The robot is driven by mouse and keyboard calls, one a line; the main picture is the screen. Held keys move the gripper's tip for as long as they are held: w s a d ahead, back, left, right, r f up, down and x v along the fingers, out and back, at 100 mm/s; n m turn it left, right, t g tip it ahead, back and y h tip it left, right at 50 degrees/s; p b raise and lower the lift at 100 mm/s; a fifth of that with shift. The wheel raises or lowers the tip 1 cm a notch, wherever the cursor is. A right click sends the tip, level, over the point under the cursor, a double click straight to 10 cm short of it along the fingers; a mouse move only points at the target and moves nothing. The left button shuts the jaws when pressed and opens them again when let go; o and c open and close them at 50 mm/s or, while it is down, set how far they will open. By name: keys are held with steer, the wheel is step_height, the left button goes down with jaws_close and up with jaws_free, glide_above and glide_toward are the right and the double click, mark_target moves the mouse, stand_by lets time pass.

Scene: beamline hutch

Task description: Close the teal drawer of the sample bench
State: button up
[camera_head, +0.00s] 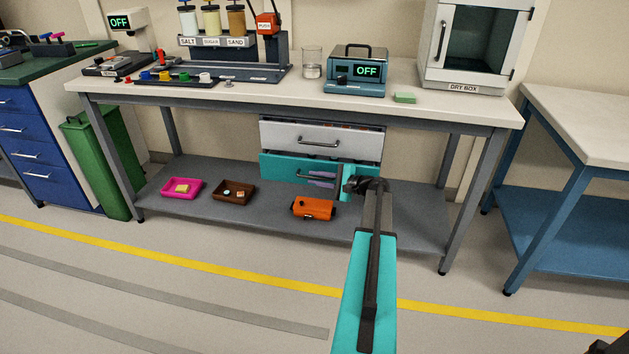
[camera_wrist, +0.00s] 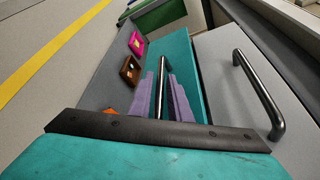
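The teal drawer (camera_head: 275,166) is the lower of two drawers under the bench top, with a dark bar handle (camera_head: 300,174). Its teal front (camera_wrist: 186,48) also shows in the wrist view. My gripper (camera_head: 322,178) is at this handle, its purple fingers (camera_wrist: 164,98) pointing at the drawer front. In the wrist view the handle runs between the two fingers, one on either side. Whether they press on it is too small to tell. How far the teal drawer stands out is unclear, as the upper front and my arm hide its inside.
The light grey upper drawer (camera_head: 285,134) with its own handle (camera_wrist: 262,98) is right above; its inside shows over the front. The lower shelf (camera_head: 270,222) holds a pink tray (camera_head: 181,189), a brown tray (camera_head: 234,193) and an orange case (camera_head: 314,208). The floor in front is clear.

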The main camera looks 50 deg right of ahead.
steer(key=shift+c, duration=0.3)
jaws_close()
steer(key=shift+w+d+p, duration=0.15)
steer(key=shift+w+d, duration=0.45)
steer(key=shift+d, duration=0.3)
steer(key=shift+w+d+p, duration=0.15)
steer(key=shift+w+d, duration=0.4)
steer(key=shift+d, duration=0.35)
steer(key=shift+d+r, duration=0.1)
steer(key=shift+o, duration=0.3)
jaws_free()
